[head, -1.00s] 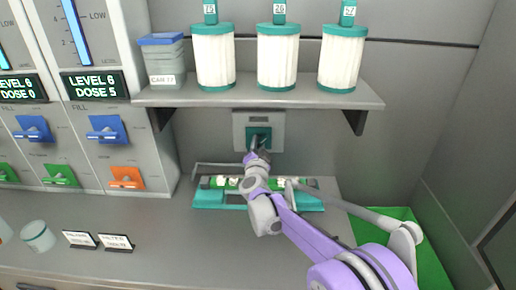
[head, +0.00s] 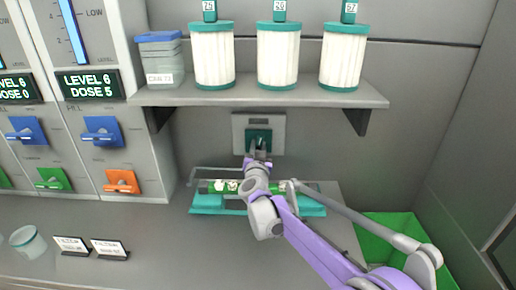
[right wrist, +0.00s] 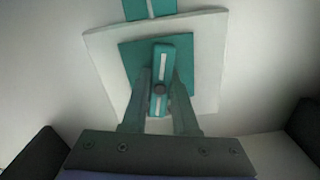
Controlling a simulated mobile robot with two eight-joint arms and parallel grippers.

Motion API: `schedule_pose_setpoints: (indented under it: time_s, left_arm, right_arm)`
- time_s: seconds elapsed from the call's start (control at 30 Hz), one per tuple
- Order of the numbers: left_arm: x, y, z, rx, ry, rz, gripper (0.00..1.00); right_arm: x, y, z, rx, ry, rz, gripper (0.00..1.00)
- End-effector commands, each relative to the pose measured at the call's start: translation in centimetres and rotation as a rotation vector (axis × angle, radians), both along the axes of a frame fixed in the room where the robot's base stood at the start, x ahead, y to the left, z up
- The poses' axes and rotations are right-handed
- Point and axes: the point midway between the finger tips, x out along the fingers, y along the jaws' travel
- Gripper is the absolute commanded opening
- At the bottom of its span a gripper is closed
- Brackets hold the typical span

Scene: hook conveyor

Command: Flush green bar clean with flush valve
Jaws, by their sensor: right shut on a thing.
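The flush valve is a teal lever on a teal square and pale wall plate (head: 272,122) below the shelf. In the right wrist view its teal lever (right wrist: 160,68) stands between the fingers. My right gripper (head: 257,152) is shut on this lever; the right wrist view shows both fingers (right wrist: 160,98) on either side of it. The green bar (head: 209,187) lies in a teal tray (head: 208,206) under the valve, with several whitish lumps on it. My right arm hides its middle. My left gripper is not in view.
A shelf (head: 300,96) above holds several white-and-teal filter cartridges (head: 278,57) and a blue-lidded container (head: 159,60). A green bin (head: 385,236) is at the right. Dispensers with blue, green and orange levers stand left. Small labels (head: 110,249) and a jar (head: 27,241) sit on the counter.

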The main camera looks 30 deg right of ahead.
Motion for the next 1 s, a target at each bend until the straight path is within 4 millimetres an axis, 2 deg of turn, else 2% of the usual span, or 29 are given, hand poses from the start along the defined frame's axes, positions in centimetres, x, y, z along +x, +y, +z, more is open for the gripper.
schedule_pose_setpoints:
  time_s: [0.33, 0.37, 0.5, 0.83, 1.0]
  left_arm:
    - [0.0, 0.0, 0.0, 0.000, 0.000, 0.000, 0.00]
    - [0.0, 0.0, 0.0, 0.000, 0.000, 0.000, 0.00]
    - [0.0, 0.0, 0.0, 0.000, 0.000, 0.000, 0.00]
    - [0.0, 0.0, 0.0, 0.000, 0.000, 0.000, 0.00]
    - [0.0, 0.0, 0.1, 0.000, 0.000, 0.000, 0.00]
  right_arm:
    - [0.0, 0.0, 0.0, 0.000, 0.001, 0.001, 0.00]
    - [0.0, 0.0, 0.0, 0.000, 0.001, 0.001, 0.31]
    - [0.0, 0.0, 0.0, 0.000, 0.001, 0.001, 0.56]
    - [-0.2, 0.1, 0.0, -0.001, 0.000, 0.001, 0.57]
    - [-1.9, 1.2, 0.0, -0.001, 0.001, 0.003, 0.57]
